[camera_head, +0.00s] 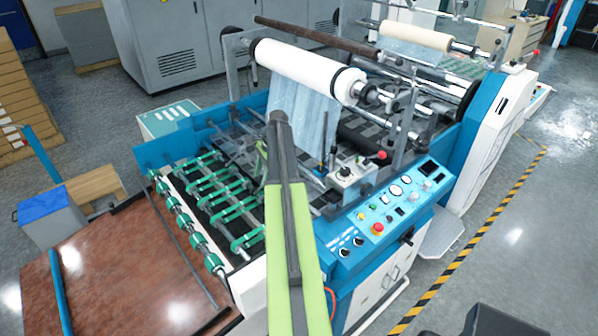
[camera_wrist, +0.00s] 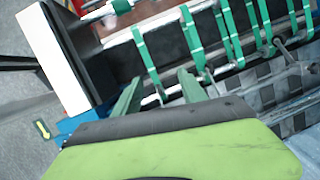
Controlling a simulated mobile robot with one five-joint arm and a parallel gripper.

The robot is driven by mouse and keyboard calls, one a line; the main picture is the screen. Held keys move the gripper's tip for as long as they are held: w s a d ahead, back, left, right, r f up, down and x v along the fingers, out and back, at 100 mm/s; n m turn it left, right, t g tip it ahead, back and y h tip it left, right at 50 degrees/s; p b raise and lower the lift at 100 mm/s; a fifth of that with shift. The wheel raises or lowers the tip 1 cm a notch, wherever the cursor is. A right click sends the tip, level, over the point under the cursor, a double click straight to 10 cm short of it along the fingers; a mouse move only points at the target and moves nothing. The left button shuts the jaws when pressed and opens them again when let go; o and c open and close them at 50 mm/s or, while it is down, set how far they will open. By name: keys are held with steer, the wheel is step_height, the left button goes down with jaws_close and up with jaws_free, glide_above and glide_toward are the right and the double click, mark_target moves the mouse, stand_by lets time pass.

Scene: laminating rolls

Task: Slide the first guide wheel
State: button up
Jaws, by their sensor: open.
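My arm reaches from the bottom of the head view over the laminating machine's feed section. In the head view my gripper (camera_head: 262,158) is partly hidden behind my arm. In the wrist view the fingers point toward green belts (camera_wrist: 232,38) on the feed section; I cannot tell whether they touch anything. Small grey metal arms (camera_wrist: 282,47) stand at the right beside the belts. I cannot tell for sure which part is the first guide wheel.
Green belts and rollers (camera_head: 222,195) run along the feed section, with a brown table (camera_head: 140,262) in front. A white film roll (camera_head: 305,70) hangs above. A control panel (camera_head: 390,205) with a red button lies right of my arm. A blue side plate (camera_head: 170,150) borders the left.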

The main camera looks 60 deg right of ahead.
steer(key=s+d+r+m+t+p, duration=0.15)
steer(key=s+d+m, duration=0.25)
steer(key=s+d, duration=0.4)
steer(key=s+d+r+m+p, duration=0.1)
steer(key=s+d+r+m, duration=0.3)
steer(key=d, duration=0.6)
steer(key=shift+n, duration=0.4)
steer(key=b+x, duration=0.5)
steer(key=x, duration=0.1)
steer(key=b+x, duration=0.5)
steer(key=s+b+x, duration=0.1)
steer(key=b+x, duration=0.5)
steer(key=shift+f, duration=0.55)
steer(key=shift+w+a+f+b, duration=0.1)
steer(key=shift+w+f+b, duration=0.15)
steer(key=shift+b, duration=0.05)
steer(key=shift+r, duration=0.1)
jaws_close()
